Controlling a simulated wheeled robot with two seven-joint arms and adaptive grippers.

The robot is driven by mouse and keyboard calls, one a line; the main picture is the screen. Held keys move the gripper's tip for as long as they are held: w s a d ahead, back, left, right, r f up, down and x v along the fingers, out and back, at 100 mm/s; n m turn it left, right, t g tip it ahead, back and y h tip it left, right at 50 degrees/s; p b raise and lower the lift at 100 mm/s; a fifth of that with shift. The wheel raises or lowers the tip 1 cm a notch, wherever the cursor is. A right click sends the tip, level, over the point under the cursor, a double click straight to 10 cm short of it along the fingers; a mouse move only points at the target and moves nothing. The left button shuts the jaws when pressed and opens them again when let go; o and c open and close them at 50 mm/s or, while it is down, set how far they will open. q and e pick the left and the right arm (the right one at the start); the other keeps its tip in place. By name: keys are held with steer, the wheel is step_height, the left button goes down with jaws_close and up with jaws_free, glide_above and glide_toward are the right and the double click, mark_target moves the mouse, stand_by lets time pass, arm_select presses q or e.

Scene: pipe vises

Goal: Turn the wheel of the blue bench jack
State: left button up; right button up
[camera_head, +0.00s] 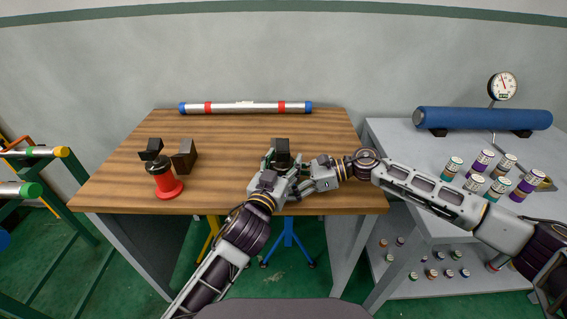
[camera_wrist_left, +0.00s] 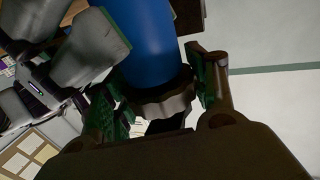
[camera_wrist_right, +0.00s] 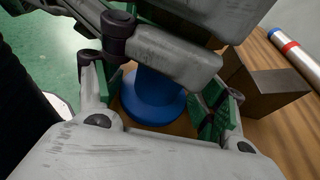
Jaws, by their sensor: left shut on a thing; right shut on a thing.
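The blue bench jack stands at the table's front middle. In the head view my grippers hide most of it, and its dark top block (camera_head: 282,146) shows above them. Its blue body (camera_wrist_left: 148,42) and grey scalloped wheel (camera_wrist_left: 166,106) show in the left wrist view. My left gripper (camera_head: 273,182) has a finger on each side of the wheel and is shut on it. My right gripper (camera_head: 308,178) comes in from the right and is shut on the blue body. The round blue base (camera_wrist_right: 152,98) shows between its fingers in the right wrist view.
A red jack (camera_head: 165,184) and a dark block (camera_head: 185,157) stand at the table's left. A silver pipe (camera_head: 245,107) with red bands and blue ends lies at the back. The grey bench (camera_head: 400,150) at right holds a blue cylinder (camera_head: 485,118) and several small capped jars.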

arm_select(q)
steer(key=o, duration=1.1)
steer(key=shift+c, duration=0.2)
steer(key=v, duration=1.2)
steer(key=shift+w, duration=0.1)
